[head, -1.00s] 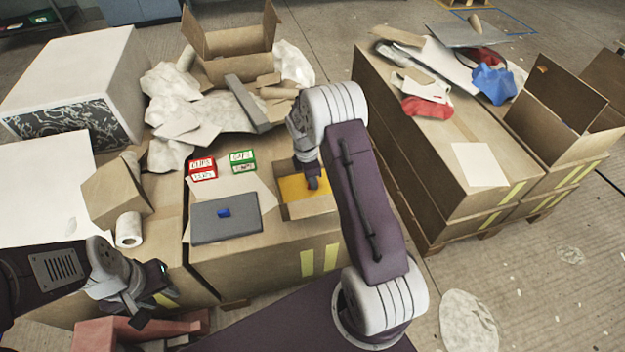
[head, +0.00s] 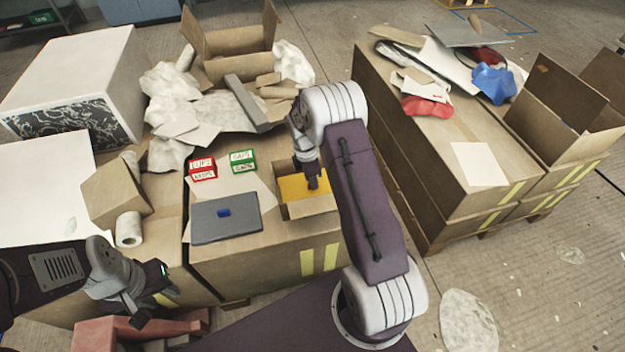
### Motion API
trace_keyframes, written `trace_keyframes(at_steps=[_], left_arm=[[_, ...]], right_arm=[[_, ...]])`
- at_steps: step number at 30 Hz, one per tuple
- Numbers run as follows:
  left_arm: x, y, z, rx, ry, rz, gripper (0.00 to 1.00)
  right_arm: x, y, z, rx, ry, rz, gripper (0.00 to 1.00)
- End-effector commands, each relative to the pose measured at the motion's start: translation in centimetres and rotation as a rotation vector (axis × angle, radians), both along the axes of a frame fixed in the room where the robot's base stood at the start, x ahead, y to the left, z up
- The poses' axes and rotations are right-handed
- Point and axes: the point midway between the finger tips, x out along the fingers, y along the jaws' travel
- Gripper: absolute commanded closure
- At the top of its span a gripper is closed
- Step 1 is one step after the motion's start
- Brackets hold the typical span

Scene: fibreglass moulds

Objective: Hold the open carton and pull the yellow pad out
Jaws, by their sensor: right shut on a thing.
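The small open carton (head: 312,207) stands on the near cardboard box, right of the grey laptop-like slab. The yellow pad (head: 292,187) lies inside it, showing between the carton walls. My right gripper (head: 313,184) reaches down into the carton from above and is shut on the yellow pad; its fingertips are small and partly hidden by its own wrist. My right arm covers the right side of the carton. My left gripper (head: 142,312) hangs at the lower left, away from the carton and touching none of it; its finger gap is unclear.
A grey slab (head: 240,228) with a blue item, a red box (head: 202,169) and a green box (head: 243,160) lie left of the carton. A white roll (head: 128,230) stands further left. Crumpled paper and a larger open box (head: 228,70) are behind.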

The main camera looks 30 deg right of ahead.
Motion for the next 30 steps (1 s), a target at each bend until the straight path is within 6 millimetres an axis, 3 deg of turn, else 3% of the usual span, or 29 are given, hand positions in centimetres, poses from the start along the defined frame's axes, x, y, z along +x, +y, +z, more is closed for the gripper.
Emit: trace_keyframes(at_steps=[1,3,5,14,17,24,30], left_arm=[[0.0,0.0,0.0,0.000,0.000,0.000,0.64],[0.0,0.0,0.0,0.000,0.000,0.000,0.64],[0.0,0.0,0.0,0.000,0.000,0.000,0.64],[0.0,0.0,0.1,0.000,0.000,0.000,0.64],[0.0,0.0,0.7,0.000,0.000,0.000,0.64],[0.0,0.0,2.6,0.000,0.000,0.000,0.64],[0.0,0.0,3.1,0.000,0.000,0.000,0.64]], right_arm=[[0.0,0.0,0.0,0.000,0.000,0.000,1.00],[0.0,0.0,0.0,0.000,0.000,0.000,0.74],[0.0,0.0,0.0,0.000,0.000,0.000,0.63],[0.0,0.0,0.2,0.000,-0.001,0.000,0.63],[0.1,0.1,1.6,-0.001,-0.003,0.000,0.63],[0.3,0.8,7.0,0.000,-0.004,0.000,0.63],[0.3,1.1,9.0,0.000,-0.001,0.000,0.63]])
